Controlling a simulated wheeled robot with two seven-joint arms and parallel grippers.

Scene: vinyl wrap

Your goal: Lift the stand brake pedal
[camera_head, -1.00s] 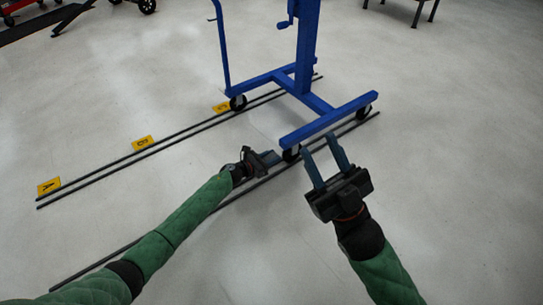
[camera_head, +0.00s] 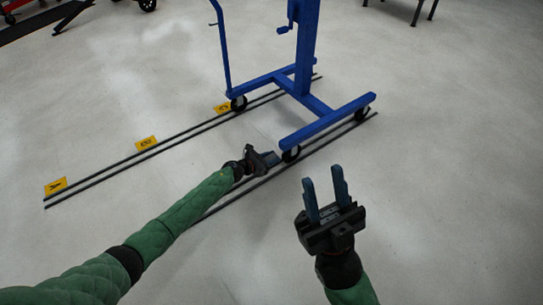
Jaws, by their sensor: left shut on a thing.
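The blue wheeled stand (camera_head: 309,52) is at the upper middle of the head view, upright on black caster wheels. Its near front caster (camera_head: 290,154) is at the left end of the near base bar. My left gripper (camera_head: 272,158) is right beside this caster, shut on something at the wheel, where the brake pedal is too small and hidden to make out. My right gripper (camera_head: 324,188) is open and empty, fingers pointing up the picture, below and right of the stand and apart from it.
Two pairs of dark floor rails (camera_head: 142,155) run diagonally under the stand. Yellow markers (camera_head: 56,186) lie along the far pair. A handle post (camera_head: 221,45) rises at the stand's left. Dark equipment (camera_head: 45,22) is at the upper left. The floor at right is clear.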

